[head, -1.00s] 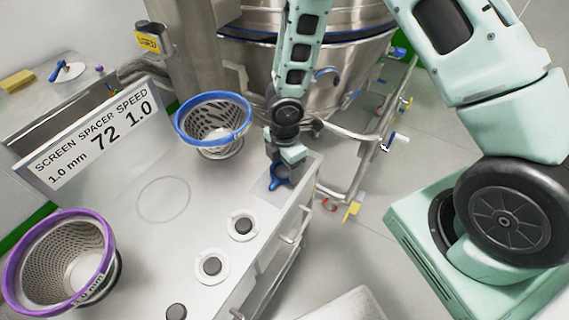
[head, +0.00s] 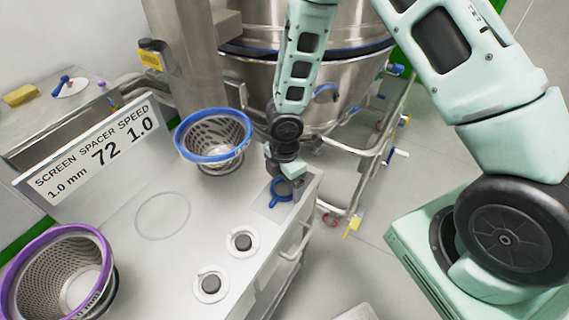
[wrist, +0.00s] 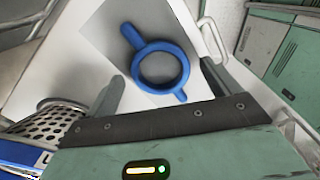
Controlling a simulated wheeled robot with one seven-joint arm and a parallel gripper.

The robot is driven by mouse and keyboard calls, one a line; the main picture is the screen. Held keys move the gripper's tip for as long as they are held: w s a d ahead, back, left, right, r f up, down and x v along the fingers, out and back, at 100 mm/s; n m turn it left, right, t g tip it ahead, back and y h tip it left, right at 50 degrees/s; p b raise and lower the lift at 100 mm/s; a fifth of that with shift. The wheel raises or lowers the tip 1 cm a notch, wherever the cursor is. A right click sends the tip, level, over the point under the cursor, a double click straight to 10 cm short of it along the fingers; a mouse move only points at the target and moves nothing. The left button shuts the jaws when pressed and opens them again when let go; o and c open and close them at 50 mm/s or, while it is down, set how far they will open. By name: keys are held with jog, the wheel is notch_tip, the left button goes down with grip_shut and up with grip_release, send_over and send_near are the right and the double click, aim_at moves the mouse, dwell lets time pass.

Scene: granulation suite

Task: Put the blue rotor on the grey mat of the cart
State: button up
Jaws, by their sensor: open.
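The blue rotor (head: 274,200), a ring with short arms, lies on the grey mat (head: 263,209) at the right end of the cart top. In the wrist view the rotor (wrist: 138,68) looks flat on the mat (wrist: 98,38), one arm pointing to the upper left and a shorter one to the lower right. My gripper (head: 286,178) is just above the rotor and hides part of it in the head view. In the wrist view the gripper (wrist: 165,85) is open, with one finger on each side of the ring, apart from it.
A blue-rimmed screen basket (head: 213,140) stands behind the mat, left of my gripper. A purple-rimmed basket (head: 60,275) stands at the lower left. A sign (head: 95,150) and round black-knobbed pieces (head: 241,242) are on the cart. A steel vessel (head: 265,85) rises behind.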

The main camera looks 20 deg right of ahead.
aim_at(285, 190)
notch_tip(285, 190, up, 17)
jog(key=p, duration=0.2)
dwell(0.7)
